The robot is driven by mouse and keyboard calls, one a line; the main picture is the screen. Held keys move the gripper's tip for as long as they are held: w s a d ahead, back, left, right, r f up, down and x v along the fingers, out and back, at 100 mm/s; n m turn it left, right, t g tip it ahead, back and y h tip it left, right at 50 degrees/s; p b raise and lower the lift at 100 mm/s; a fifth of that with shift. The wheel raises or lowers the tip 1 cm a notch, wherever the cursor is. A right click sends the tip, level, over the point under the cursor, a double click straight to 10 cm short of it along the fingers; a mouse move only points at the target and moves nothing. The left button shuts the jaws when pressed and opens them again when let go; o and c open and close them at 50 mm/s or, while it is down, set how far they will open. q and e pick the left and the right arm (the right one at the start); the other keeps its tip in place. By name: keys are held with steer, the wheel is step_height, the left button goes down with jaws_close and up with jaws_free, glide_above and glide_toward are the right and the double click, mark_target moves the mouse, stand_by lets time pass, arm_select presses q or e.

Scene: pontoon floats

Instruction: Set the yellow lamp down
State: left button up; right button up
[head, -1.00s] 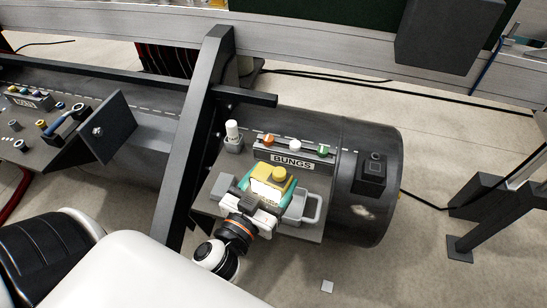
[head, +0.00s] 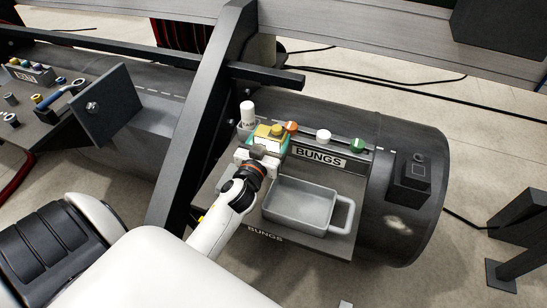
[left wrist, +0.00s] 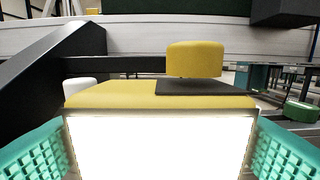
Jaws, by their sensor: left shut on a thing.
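The yellow lamp (head: 264,131) has a yellow body, a round yellow knob on top and a bright white lit face. My left gripper (head: 268,147) is shut on it, with its teal fingers on either side. In the left wrist view the lamp (left wrist: 160,100) fills the middle, between the teal finger pads. In the head view it is at the left end of the bungs rack, close to the white bottle. I cannot tell whether its underside touches anything. My right gripper is not in view.
A grey handled tray (head: 300,207) lies right of my gripper on the grey shelf. The BUNGS rack (head: 320,158) holds orange, white and green bungs. A white bottle (head: 247,112) stands behind the lamp. A dark slanted beam (head: 205,120) rises on the left.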

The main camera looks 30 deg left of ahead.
arm_select(q)
step_height(320, 180, down, 4)
steer(key=shift+f+b, duration=0.2)
steer(key=shift+b, duration=0.6)
steer(key=shift+r, duration=0.1)
steer(key=o, duration=1.3)
steer(key=shift+f, duration=0.2)
